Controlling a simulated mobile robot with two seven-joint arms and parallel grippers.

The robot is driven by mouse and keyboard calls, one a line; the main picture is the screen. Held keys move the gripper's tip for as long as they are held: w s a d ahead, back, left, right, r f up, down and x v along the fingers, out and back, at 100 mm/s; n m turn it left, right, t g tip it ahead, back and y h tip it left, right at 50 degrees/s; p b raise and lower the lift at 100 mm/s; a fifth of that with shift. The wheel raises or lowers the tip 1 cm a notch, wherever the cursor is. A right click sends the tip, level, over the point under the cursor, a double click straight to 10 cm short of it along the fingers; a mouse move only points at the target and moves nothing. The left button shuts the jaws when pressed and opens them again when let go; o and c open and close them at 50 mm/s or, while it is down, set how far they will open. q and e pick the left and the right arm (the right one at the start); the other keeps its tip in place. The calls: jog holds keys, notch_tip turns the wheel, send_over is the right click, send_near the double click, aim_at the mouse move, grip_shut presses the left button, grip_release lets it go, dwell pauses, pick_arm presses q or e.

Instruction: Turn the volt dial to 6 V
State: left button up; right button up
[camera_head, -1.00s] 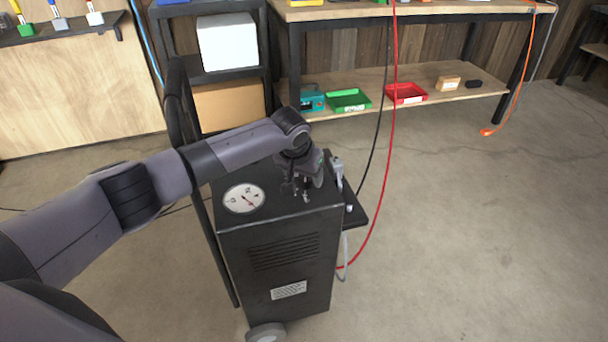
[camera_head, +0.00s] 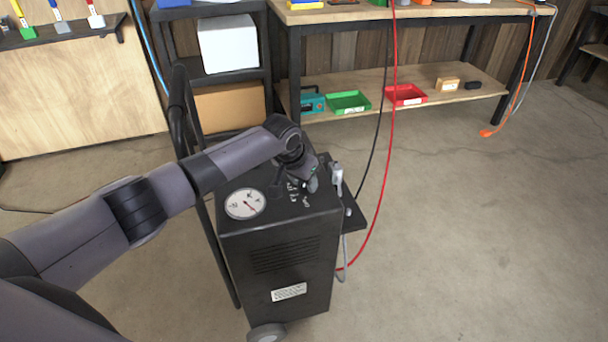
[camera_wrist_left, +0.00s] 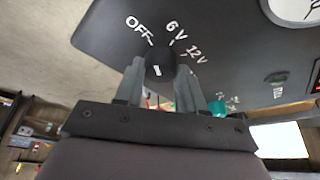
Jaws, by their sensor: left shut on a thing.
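The volt dial (camera_wrist_left: 158,64) is a dark knob on the black top panel of the charger cart (camera_head: 275,255). In the left wrist view it sits between the two fingers of my left gripper (camera_wrist_left: 159,70), which is shut on it. The printed labels OFF, 6 V and 12 V fan out around the dial. A short white mark shows on the knob, but I cannot tell surely which label it points to. In the head view my left gripper (camera_head: 304,185) is over the right part of the cart top and hides the dial. My right gripper is not in view.
A round white gauge (camera_head: 245,203) is on the cart top, left of my gripper. A grey clamp (camera_head: 337,178) stands at the cart's right edge. Red and black cables hang behind it. A workbench (camera_head: 420,12) stands behind, with open floor to the right.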

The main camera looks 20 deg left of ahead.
pick_arm(q)
jog(key=shift+m+h, duration=0.4)
jog(key=shift+m, duration=0.5)
jog(key=shift+w+a+f+m+g+h+b, duration=0.1)
jog(key=shift+m+g+h+b, duration=0.4)
jog(key=shift+m, duration=0.7)
jog(key=shift+m+b, duration=0.7)
jog(key=shift+m, duration=0.2)
jog(key=shift+m+h+b, duration=0.3)
jog(key=shift+m, duration=0.2)
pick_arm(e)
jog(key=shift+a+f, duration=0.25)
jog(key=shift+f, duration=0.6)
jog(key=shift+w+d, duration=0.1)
pick_arm(q)
jog(key=o, duration=1)
jog(key=shift+g, duration=0.3)
